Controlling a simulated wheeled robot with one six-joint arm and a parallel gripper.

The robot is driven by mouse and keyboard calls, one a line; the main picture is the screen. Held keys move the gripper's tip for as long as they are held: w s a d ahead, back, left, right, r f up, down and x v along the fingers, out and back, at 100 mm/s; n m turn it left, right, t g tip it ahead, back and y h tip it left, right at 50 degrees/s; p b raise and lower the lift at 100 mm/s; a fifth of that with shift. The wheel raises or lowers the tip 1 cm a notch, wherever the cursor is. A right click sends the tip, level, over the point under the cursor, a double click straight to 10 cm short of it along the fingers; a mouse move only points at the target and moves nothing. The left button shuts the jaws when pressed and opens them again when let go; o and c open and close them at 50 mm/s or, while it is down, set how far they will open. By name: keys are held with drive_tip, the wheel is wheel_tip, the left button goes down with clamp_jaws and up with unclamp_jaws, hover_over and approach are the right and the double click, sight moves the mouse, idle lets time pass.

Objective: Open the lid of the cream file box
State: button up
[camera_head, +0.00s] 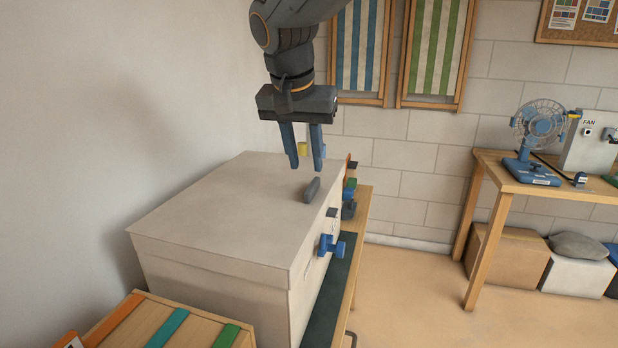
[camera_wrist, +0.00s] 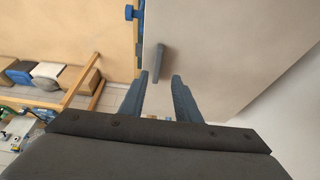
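The cream file box (camera_head: 200,285) stands on a wooden table at the left, by the wall. Its lid (camera_head: 225,205) lies flat and closed on top. A grey handle (camera_head: 312,189) stands up from the lid near its right edge; it also shows in the wrist view (camera_wrist: 159,63). A blue latch or knob (camera_head: 329,245) sits on the box's right side face. My gripper (camera_head: 306,168) points down above the lid, close to the handle and apart from it. Its two blue fingers are spread with nothing between them; the wrist view shows the same gap (camera_wrist: 160,77).
A wooden crate with coloured strips (camera_head: 165,325) stands in front of the box. The white wall is close on the left. Small coloured items (camera_head: 350,185) stand behind the box. A table with a blue fan (camera_head: 538,130) is at the right; the floor between is clear.

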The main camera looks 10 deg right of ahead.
sight(312, 184)
drive_tip(key=x, duration=0.6)
drive_tip(key=shift+d+f, duration=0.3)
drive_tip(key=shift+d, duration=0.05)
clamp_jaws()
